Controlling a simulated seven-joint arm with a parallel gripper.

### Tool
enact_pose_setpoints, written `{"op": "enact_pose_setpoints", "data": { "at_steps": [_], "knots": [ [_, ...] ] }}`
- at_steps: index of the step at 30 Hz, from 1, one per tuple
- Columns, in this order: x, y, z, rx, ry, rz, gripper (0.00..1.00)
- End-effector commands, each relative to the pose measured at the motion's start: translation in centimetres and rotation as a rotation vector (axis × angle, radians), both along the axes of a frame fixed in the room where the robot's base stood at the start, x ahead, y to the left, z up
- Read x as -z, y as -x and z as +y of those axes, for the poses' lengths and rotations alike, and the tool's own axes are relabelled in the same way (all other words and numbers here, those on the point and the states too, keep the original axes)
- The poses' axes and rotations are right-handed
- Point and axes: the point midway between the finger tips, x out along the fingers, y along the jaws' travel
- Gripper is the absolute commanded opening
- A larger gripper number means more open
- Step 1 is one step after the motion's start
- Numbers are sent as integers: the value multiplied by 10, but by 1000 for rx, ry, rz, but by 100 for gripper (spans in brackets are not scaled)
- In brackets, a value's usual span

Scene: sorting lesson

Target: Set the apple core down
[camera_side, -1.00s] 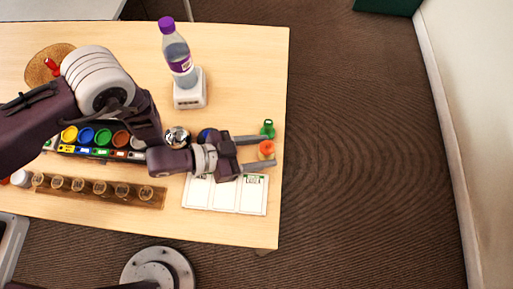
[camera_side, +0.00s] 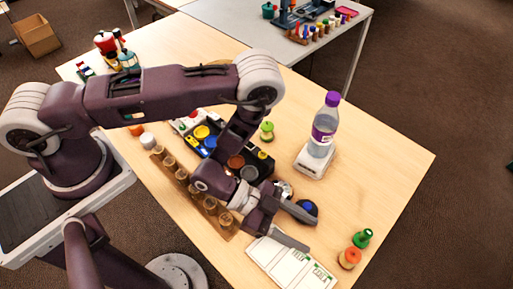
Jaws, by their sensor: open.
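A small orange-topped piece with a paler lower part (camera_side: 349,259) stands on the wooden table near its right edge; it looks like the apple core, but it is too small to be sure. A green piece (camera_side: 362,238) stands just behind it. My gripper (camera_side: 309,236) is open, with its two fingers apart and nothing seen between them. It is to the left of the orange piece, clear of it, beside the white three-panel card (camera_side: 285,265). The orange piece is off the card, to its right.
A purple-capped bottle (camera_side: 325,125) stands on a white scale (camera_side: 314,163) behind my gripper. A dark blue round thing (camera_side: 308,207) is close by the far finger. A wooden rack (camera_side: 182,175) and another green piece (camera_side: 267,131) are farther left. The table's right side is mostly clear.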

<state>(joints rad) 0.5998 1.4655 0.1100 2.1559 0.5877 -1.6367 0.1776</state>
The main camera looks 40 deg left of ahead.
Motion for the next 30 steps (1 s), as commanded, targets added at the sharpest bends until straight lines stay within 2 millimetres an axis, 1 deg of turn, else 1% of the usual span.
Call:
{"op": "enact_pose_setpoints", "data": {
  "at_steps": [2,4,5,7,8,9,11,12,14,15,16,17,18,20,21,23,24,26,27,30],
  "knots": [
    [0,0,0,0,0,0,50],
    [-5,-8,0,-10,-12,-8,50],
    [-10,-16,0,-22,-25,-15,50],
    [-32,-47,4,-70,-77,-38,50],
    [-45,-63,9,-102,-110,-46,50],
    [-66,-86,20,-154,-158,-53,50],
    [-101,-117,43,-245,-230,-52,50],
    [-125,-133,62,-313,-275,-45,50],
    [-165,-148,96,-422,-336,-20,50],
    [-192,-151,122,-499,-372,7,50],
    [-213,-151,142,-558,-393,29,50],
    [-232,-146,162,-618,-412,57,50],
    [-257,-135,188,-695,-431,99,50],
    [-289,-107,224,-804,-449,171,50],
    [-306,-83,245,-871,-453,226,50],
    [-326,-41,269,-959,-448,311,50],
    [-335,-12,280,-1007,-441,366,50],
    [-342,29,290,-1060,-428,441,50],
    [-343,53,293,-1085,-420,485,50],
    [-343,96,295,-1120,-406,563,50]
  ]
}}
